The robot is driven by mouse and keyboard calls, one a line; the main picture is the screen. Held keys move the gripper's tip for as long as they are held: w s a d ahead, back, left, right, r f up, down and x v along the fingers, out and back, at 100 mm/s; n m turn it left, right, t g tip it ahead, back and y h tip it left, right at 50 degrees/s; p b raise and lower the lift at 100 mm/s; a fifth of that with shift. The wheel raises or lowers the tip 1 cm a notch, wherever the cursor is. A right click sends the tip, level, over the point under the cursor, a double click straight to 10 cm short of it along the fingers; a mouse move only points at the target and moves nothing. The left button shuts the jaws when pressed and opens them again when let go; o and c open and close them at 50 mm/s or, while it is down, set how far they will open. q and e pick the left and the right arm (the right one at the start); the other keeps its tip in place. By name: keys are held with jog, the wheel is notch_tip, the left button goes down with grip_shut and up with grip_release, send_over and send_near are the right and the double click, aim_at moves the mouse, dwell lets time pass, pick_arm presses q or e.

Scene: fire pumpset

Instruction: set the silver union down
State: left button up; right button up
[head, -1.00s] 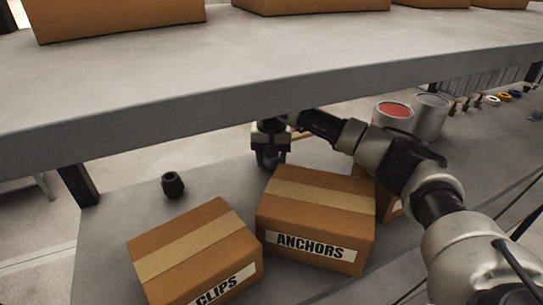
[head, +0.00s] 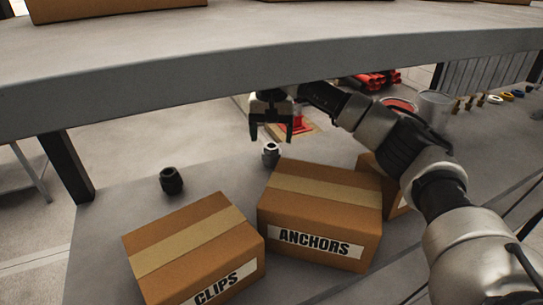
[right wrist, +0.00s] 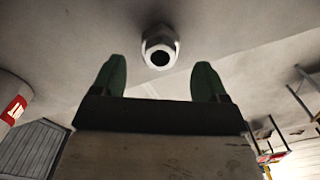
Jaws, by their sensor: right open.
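The silver union (head: 271,154) stands on the grey lower shelf, just behind the ANCHORS box in the head view. It also shows in the right wrist view (right wrist: 160,47), beyond the fingertips, with its dark bore visible. My right gripper (head: 271,138) is open and empty above the union, its two fingers apart and clear of it. The green finger pads (right wrist: 161,78) show on either side in the right wrist view, with nothing between them. My left gripper is in neither view.
A dark union-like fitting (head: 171,180) stands on the shelf to the left. The CLIPS box (head: 190,250) and ANCHORS box (head: 320,215) fill the front. An upper shelf (head: 270,75) hangs close above. Cans (head: 434,112) and small fittings (head: 505,96) stand at the right.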

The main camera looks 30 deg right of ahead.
aim_at(271, 146)
notch_tip(271, 146, up, 6)
jog(key=shift+f+b, duration=0.1)
jog(key=shift+b, duration=0.55)
jog(key=shift+f, duration=0.1)
